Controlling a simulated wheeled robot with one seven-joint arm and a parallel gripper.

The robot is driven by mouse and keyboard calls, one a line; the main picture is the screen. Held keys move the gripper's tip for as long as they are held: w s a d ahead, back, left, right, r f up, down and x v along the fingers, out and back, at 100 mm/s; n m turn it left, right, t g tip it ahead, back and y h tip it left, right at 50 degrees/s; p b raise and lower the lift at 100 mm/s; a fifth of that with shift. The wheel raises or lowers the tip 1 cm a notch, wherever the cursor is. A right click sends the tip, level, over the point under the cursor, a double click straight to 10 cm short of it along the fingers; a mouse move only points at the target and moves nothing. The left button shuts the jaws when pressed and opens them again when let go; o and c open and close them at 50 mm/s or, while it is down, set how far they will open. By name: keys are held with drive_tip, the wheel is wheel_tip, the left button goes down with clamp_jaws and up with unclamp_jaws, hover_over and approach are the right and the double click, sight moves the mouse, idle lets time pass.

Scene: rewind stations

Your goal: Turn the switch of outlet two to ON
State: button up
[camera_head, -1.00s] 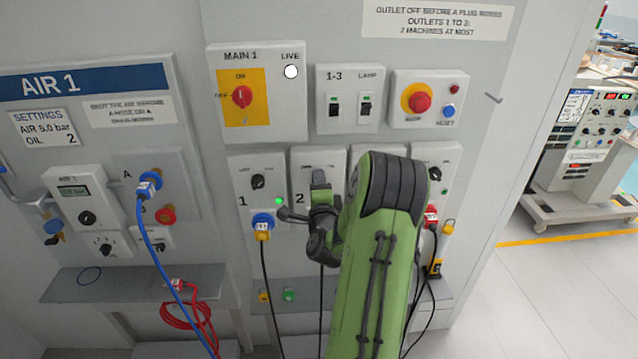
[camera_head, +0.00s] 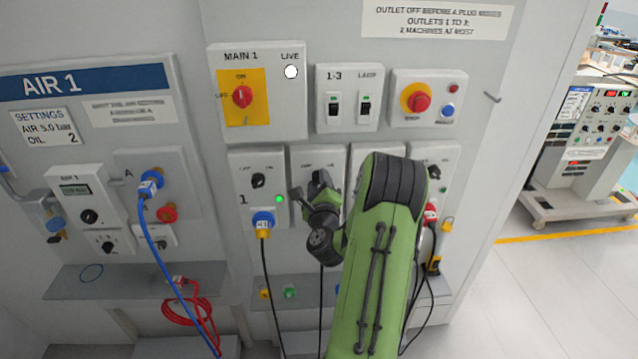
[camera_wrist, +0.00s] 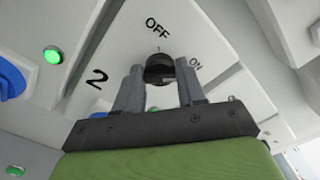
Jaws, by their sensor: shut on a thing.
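Outlet two's panel (camera_head: 304,158) is largely hidden by my arm in the head view. In the wrist view the panel (camera_wrist: 118,62) shows a "2" and the labels OFF and ON. Its black round switch (camera_wrist: 160,68) sits between my fingers, with a small mark at its top on the OFF side. My gripper (camera_wrist: 160,72) is shut on the switch, a finger on each side. In the head view my gripper (camera_head: 320,180) is against the panel, and the switch is hidden behind it.
Outlet one (camera_head: 257,165) on the left has a lit green lamp (camera_head: 279,199) and a blue plug socket (camera_head: 263,221). The main switch box (camera_head: 257,92) and the 1-3/lamp box (camera_head: 349,98) are above. Cables hang below near my arm.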

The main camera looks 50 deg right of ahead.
idle(0.5)
drive_tip(key=o, duration=1)
